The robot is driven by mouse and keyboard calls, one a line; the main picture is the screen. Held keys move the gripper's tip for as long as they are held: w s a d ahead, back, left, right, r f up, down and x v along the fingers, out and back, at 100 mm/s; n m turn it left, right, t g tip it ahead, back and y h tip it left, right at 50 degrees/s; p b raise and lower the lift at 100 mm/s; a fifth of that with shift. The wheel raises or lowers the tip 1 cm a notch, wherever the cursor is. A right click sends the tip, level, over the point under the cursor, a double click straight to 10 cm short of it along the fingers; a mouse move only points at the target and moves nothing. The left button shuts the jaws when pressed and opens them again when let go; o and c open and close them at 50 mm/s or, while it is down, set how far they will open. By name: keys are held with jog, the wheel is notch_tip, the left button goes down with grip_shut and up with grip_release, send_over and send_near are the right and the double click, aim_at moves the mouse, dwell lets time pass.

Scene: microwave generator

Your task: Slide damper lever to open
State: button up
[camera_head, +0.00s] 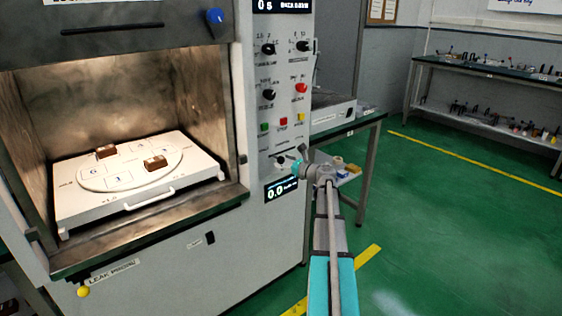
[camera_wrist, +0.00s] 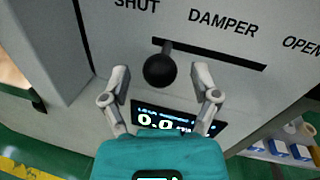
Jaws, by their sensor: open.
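The damper lever (camera_wrist: 160,70) is a round black knob on a stem in a dark horizontal slot (camera_wrist: 225,58). In the wrist view it sits at the slot's left end, under the SHUT side; the OPEN label (camera_wrist: 301,44) is at the right. My gripper (camera_wrist: 161,74) is open, with one finger on each side of the knob and a gap visible on both sides. Whether the fingers reach the knob's depth cannot be told. In the head view my gripper (camera_head: 299,160) is at the lower control panel, and the lever is too small to make out clearly.
A lit display (camera_wrist: 165,118) lies just below the lever. Above it in the head view the panel carries several knobs and buttons, including a red one (camera_head: 301,88). The open chamber with a white turntable tray (camera_head: 85,215) is left. A side bench (camera_head: 345,130) stands behind right.

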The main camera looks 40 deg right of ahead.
jog(key=shift+w+a, duration=0.15)
jog(key=shift+w, duration=0.5)
grip_shut()
